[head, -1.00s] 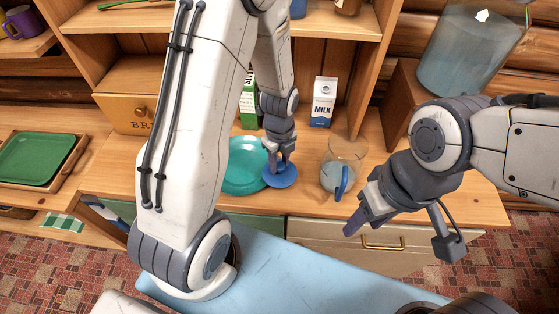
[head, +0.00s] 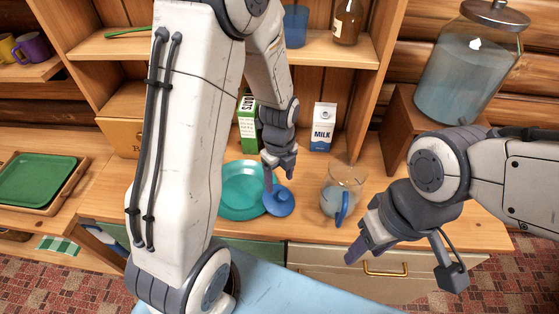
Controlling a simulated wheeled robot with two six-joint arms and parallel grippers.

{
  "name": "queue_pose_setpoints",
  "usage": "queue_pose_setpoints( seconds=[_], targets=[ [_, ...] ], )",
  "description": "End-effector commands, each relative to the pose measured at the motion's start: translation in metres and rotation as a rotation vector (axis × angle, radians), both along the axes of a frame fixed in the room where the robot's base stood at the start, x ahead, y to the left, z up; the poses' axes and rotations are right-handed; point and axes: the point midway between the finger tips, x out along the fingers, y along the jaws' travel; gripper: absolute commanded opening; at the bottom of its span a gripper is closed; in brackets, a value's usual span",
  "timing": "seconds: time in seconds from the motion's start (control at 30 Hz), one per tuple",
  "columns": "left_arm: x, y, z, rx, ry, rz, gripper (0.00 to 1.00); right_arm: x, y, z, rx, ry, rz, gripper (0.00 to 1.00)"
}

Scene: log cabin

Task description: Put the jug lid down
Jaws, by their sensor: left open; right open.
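The blue jug lid (head: 282,203) is a round disc with a knob, at the right edge of the teal plate (head: 236,192) on the wooden counter. It looks slightly tilted, and I cannot tell whether it rests partly on the plate's rim. My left gripper (head: 278,180) is open just above and behind the lid, with one finger close to it. The glass jug (head: 346,183) with a blue handle stands uncovered to the right of the lid. My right gripper (head: 357,247) is open and empty in front of the counter, apart from everything.
A milk carton (head: 322,127) and a green-and-white carton (head: 248,122) stand at the back of the counter. A large glass dispenser (head: 468,72) stands on a wooden stand at the right. A green tray (head: 38,180) lies at far left. Counter is clear between lid and jug.

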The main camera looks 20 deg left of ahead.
Motion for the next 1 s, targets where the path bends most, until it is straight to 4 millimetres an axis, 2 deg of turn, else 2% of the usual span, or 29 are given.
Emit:
queue_pose_setpoints(
  seconds=[0.1,0.3,0.5,0.63,0.77,0.9,1.0],
  targets=[
    [0.002,0.0,0.028,0.0,-0.009,0.0,0.7,0.0,0.0,-0.005,0.0,0.0,0.0,0.5],
    [0.001,0.0,0.065,0.0,-0.007,0.0,0.7,0.0,0.0,-0.008,0.0,0.0,0.0,0.5],
    [-0.001,-0.002,0.083,0.0,-0.002,0.009,0.7,0.0,0.0,-0.009,0.0,0.0,0.001,0.5],
    [-0.011,-0.019,0.093,-0.006,-0.007,0.105,0.7,0.0,0.0,-0.008,0.0,0.0,0.001,0.5],
    [-0.037,-0.052,0.106,-0.022,-0.01,0.335,0.7,0.0,0.0,-0.008,0.0,0.0,0.001,0.5],
    [-0.077,-0.087,0.12,-0.045,-0.004,0.649,0.7,0.0,0.0,-0.008,0.0,0.0,0.001,0.5],
    [-0.108,-0.104,0.128,-0.061,0.009,0.875,0.7,0.0,0.0,-0.008,0.0,0.0,0.001,0.5]
  ],
)
